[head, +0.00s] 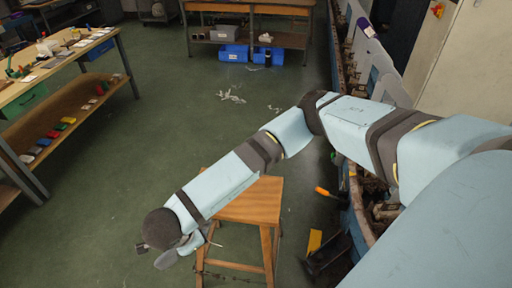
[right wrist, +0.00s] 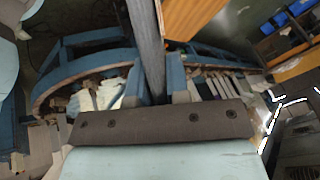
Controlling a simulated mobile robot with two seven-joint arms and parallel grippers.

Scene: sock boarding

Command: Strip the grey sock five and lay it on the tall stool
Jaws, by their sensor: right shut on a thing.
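My right arm reaches across the head view, and my right gripper (head: 190,243) is low, just left of the stool's front edge. In the right wrist view, the gripper (right wrist: 157,92) is shut on a long, narrow dark grey strip, which looks like the grey sock (right wrist: 150,45). The strip runs up out of the picture. In the head view I cannot make out the sock. The tall stool (head: 250,203) has a bare wooden seat in what shows; my arm hides part of it. Its orange seat (right wrist: 190,18) also shows in the right wrist view. My left gripper is not in view.
A machine line with pale upright forms (head: 372,52) runs along the right, one topped in purple. A workbench (head: 60,55) stands at the left. A back table (head: 300,8) has blue bins (head: 233,53) below. White scraps (head: 231,96) lie on otherwise open green floor.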

